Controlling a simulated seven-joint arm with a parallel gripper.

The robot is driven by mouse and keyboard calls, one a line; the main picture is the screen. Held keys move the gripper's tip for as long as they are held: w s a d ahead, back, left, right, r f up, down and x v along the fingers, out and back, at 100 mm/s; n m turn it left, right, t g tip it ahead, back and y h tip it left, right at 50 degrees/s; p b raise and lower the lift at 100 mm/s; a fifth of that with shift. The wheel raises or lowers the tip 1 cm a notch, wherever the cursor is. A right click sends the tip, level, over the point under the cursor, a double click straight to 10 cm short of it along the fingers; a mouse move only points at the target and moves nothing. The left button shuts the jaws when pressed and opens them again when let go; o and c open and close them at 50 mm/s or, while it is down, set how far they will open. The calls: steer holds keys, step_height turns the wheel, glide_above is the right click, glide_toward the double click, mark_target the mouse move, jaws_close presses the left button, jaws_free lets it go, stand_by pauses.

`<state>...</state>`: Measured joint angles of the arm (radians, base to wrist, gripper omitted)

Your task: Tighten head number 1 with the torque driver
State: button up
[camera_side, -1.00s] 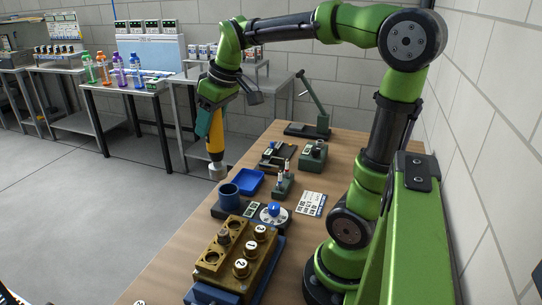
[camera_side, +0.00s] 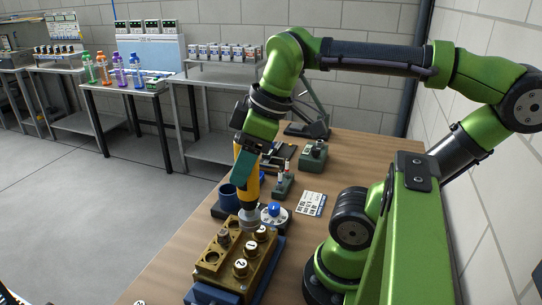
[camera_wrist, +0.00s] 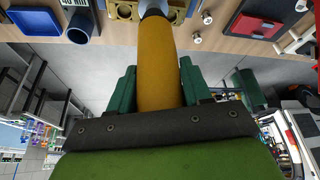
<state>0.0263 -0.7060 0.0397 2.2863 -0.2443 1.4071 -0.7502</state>
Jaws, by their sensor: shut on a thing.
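My gripper (camera_side: 244,160) is shut on the yellow torque driver (camera_side: 246,188), which hangs nearly upright with its grey socket end down. In the wrist view the driver (camera_wrist: 157,65) runs between my teal fingers, and its tip meets the brass block near the top edge. The brass block (camera_side: 212,267) stands on a blue base at the table's front. Head 1 (camera_side: 251,248) is in its right row, with head 2 (camera_side: 240,268) nearer and another numbered head (camera_side: 262,233) farther back. The socket is at the block's far end, beside that farthest head; I cannot tell whether it touches anything.
A dark blue cup (camera_side: 228,198) stands behind the block. A round dial with a blue knob (camera_side: 273,210) stands close by on the right. A white printed card (camera_side: 311,203) and a small green device (camera_side: 313,155) lie farther back.

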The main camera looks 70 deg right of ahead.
mark_target(245, 197)
steer(key=shift+f, duration=3.95)
stand_by(0.6)
steer(key=shift+r, duration=3.1)
